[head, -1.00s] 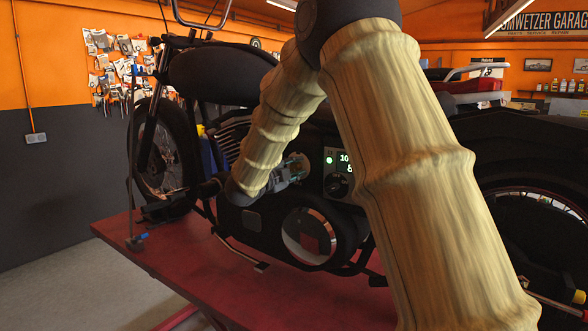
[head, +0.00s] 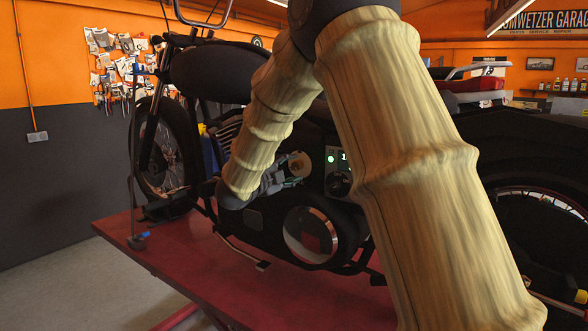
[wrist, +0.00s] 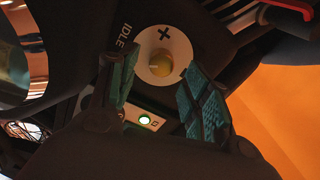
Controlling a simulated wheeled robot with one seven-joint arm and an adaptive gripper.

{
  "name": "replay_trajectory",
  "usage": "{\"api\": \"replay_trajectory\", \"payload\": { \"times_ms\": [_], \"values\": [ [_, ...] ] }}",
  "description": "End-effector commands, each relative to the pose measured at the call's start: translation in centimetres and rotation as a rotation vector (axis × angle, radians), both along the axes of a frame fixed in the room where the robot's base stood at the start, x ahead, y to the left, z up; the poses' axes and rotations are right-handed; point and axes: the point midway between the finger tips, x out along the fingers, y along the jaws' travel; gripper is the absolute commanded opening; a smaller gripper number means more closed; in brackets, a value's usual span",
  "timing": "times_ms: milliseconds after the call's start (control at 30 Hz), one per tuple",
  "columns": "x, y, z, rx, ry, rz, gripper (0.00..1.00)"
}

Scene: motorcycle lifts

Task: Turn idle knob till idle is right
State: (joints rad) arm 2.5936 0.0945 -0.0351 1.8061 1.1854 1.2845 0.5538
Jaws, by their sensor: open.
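The idle knob (wrist: 161,63) is a small yellowish knob on a pale round plate (wrist: 181,48) marked with a plus, beside the lettering IDLE (wrist: 124,36). In the head view, the round plate (head: 300,164) shows on the motorcycle's side. My gripper (head: 289,172) is open with nothing in it, just left of and below the plate. In the wrist view, its two teal-padded fingers (wrist: 160,66) stand apart, with the knob showing between and beyond their tips. I see no clear contact.
The motorcycle (head: 212,72) stands on a red lift platform (head: 200,262). A round chrome-edged cover (head: 311,236) lies below the gripper. A thin upright rod (head: 131,170) stands at the platform's left. Open floor (head: 60,290) lies at the lower left.

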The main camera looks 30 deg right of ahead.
Motion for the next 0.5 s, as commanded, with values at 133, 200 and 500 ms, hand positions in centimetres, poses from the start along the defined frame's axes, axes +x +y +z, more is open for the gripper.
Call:
{"api": "replay_trajectory", "payload": {
  "times_ms": [133,200,500],
  "values": [
    [-1.1,2.8,0.1,-0.001,-0.001,0.002,0.49],
    [-1.6,3.9,0.1,-0.001,-0.001,0.002,0.49],
    [-3.0,7.4,0.0,-0.001,-0.001,0.000,0.49]
  ]
}}
